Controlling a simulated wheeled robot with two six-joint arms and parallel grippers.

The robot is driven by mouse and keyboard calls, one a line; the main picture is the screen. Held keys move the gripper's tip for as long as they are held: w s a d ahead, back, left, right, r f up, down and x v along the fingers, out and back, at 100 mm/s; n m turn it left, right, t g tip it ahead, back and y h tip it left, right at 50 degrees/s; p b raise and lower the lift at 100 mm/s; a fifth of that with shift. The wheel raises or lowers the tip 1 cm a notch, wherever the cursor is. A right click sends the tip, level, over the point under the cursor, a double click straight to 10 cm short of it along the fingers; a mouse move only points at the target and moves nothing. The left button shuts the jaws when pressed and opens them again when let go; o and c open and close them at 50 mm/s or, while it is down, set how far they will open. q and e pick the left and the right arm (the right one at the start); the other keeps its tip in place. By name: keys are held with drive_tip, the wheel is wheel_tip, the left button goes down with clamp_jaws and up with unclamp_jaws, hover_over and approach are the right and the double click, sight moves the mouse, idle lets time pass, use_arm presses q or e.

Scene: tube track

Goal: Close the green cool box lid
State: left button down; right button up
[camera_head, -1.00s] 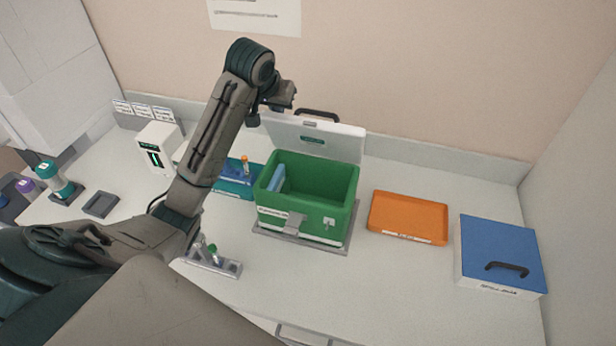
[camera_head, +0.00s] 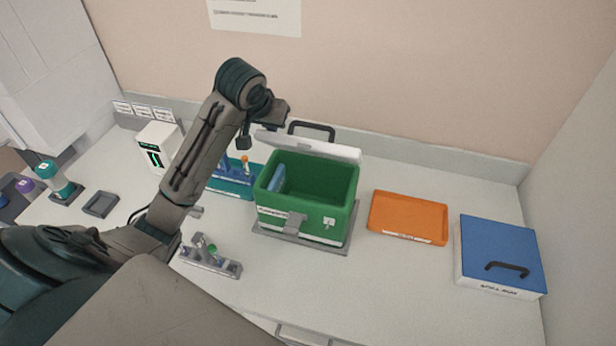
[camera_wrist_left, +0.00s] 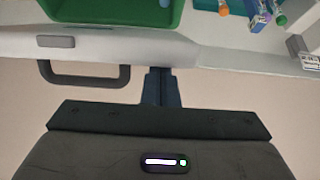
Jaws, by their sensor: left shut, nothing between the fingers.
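The green cool box (camera_head: 305,200) stands open near the middle of the counter, and its green wall also shows in the left wrist view (camera_wrist_left: 110,14). Its white lid (camera_head: 320,149) is raised at the back, seen nearly edge-on, with a dark handle (camera_head: 312,129) on its outer side. The lid (camera_wrist_left: 120,46) and handle (camera_wrist_left: 85,82) also show in the left wrist view. My left gripper (camera_head: 280,116) is shut and empty behind the lid's left part, its fingertips (camera_wrist_left: 160,74) at or very near the lid; contact is unclear. My right gripper is not in view.
A teal rack with tubes (camera_head: 232,178) stands left of the box. An orange tray (camera_head: 408,217) and a blue-topped box (camera_head: 500,252) are to the right. A grey tube holder (camera_head: 210,258) lies front left. The front counter is mostly clear.

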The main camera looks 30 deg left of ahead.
use_arm(q)
drive_tip(key=shift+s+d+f, duration=0.1)
drive_tip(key=shift+s, duration=0.15)
drive_tip(key=shift+s+d+f, duration=0.2)
drive_tip(key=shift+s+f, duration=0.6)
drive_tip(key=shift+s, duration=0.05)
drive_tip(key=shift+s+d+f, duration=0.2)
drive_tip(key=shift+s+f, duration=0.55)
drive_tip(key=shift+s, duration=0.05)
drive_tip(key=f, duration=0.1)
drive_tip(key=s+f, duration=0.2)
drive_tip(key=shift+d+f, duration=0.2)
drive_tip(key=shift+d, duration=0.05)
drive_tip(key=shift+f, duration=0.1)
